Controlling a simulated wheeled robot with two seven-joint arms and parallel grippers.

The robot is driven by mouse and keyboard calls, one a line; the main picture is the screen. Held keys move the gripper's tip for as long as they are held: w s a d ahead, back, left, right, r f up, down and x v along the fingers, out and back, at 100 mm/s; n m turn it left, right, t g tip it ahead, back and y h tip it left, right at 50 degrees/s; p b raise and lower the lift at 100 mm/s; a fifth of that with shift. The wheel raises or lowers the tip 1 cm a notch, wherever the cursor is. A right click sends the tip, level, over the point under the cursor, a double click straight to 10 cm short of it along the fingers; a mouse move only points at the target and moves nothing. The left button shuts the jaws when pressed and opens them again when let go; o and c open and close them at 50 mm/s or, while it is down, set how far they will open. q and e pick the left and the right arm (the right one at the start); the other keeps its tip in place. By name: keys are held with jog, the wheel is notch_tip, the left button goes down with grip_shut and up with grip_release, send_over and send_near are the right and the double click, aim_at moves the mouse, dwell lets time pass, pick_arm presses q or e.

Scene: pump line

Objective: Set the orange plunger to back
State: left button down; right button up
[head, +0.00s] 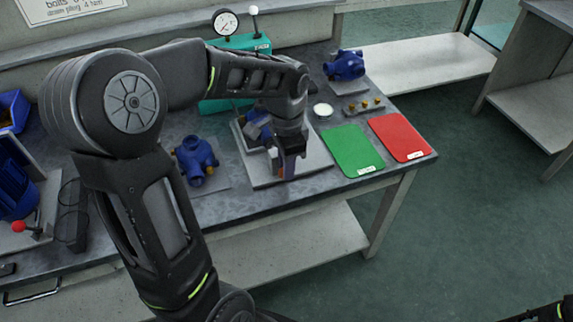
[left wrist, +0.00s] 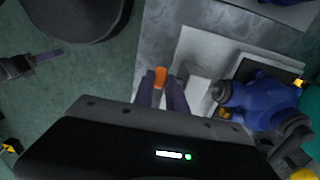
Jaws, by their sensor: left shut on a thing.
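The orange plunger (left wrist: 160,77) shows as a small orange piece between the fingers of my left gripper (left wrist: 161,92) in the left wrist view. My left gripper is shut on it. In the head view my left gripper (head: 288,166) points down at the front of a pale plate (head: 312,158) on the bench. Only a sliver of orange shows there; my fingers hide most of the plunger. A blue pump body (left wrist: 262,100) stands on the plate beside the gripper, partly behind my arm in the head view (head: 256,127). My right gripper (left wrist: 45,58) seems to show at the left wrist view's left edge.
Another blue pump (head: 195,158) stands left of the plate, and one (head: 346,65) stands at the back. A green mat (head: 350,150) and a red mat (head: 400,137) lie to the right. A teal gauge stand (head: 240,43) is behind my arm. Open floor lies in front.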

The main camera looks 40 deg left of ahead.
pick_arm(q)
jog(key=shift+s+d, duration=0.4)
jog(key=shift+d, duration=0.2)
jog(key=shift+s+d, duration=0.35)
jog(key=shift+d, duration=0.2)
jog(key=c, duration=1.6)
grip_release()
jog(key=shift+s+d, duration=0.1)
jog(key=shift+r, duration=0.45)
notch_tip(320, 180, up, 7)
jog(key=shift+p, duration=0.45)
